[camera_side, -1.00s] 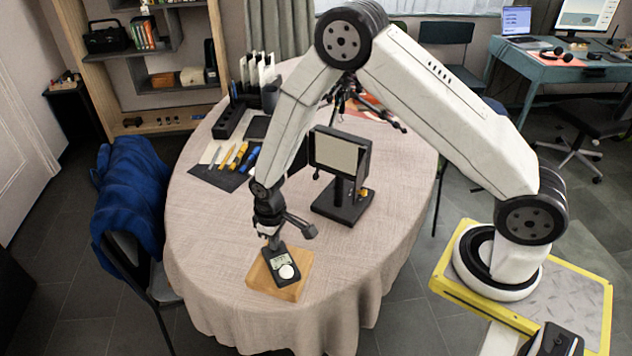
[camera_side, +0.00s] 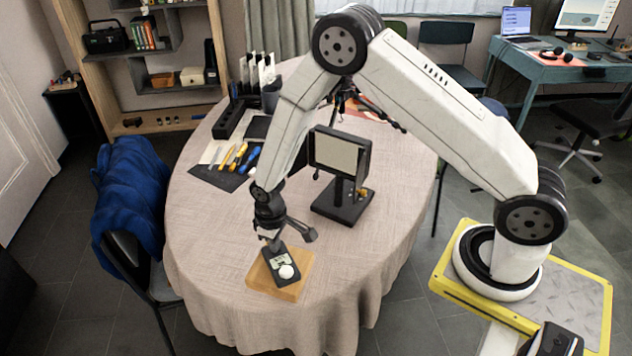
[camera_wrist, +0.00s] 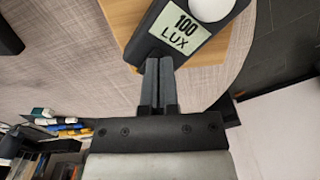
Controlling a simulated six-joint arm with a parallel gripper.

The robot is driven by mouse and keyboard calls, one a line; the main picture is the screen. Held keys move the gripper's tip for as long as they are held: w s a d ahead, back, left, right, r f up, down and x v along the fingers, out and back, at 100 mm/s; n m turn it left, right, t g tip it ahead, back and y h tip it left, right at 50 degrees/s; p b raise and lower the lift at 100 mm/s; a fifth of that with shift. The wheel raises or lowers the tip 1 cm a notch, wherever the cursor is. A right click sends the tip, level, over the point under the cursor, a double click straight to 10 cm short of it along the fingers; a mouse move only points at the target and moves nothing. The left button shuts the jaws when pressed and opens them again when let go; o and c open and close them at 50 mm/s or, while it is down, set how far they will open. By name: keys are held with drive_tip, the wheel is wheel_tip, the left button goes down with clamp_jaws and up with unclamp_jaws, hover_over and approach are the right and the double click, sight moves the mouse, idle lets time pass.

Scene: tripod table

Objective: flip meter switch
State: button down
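The light meter is a dark box with a white dome and a display reading "100 LUX" in the wrist view (camera_wrist: 182,31). In the side view the meter (camera_side: 286,272) lies on a wooden block (camera_side: 256,281) near the table's front edge. My gripper (camera_side: 272,246) is at the meter's far end, close above or touching it. In the wrist view my gripper's two fingers (camera_wrist: 158,62) are together with nothing visible between them, tips at the meter's edge beside the display. I cannot tell whether they touch it. No switch can be made out; my gripper covers that end.
A black stand with a pale screen (camera_side: 337,155) stands behind and right of the meter. Tools on a dark mat (camera_side: 225,178) lie farther back left. A chair with a blue jacket (camera_side: 135,190) stands left. The cloth around the block is clear.

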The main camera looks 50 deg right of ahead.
drive_tip(key=shift+r, duration=3.5)
drive_tip(key=shift+r, duration=0.1)
drive_tip(key=s+d+r+m+t, duration=0.1)
drive_tip(key=s+d+r, duration=0.2)
drive_tip(key=s+r, duration=0.3)
drive_tip(key=s+d+r+m+t, duration=0.1)
drive_tip(key=s+d+r+m, duration=0.1)
drive_tip(key=s+d+r, duration=0.2)
drive_tip(key=s+r, duration=0.2)
drive_tip(key=s, duration=0.2)
drive_tip(key=shift+t, duration=0.3)
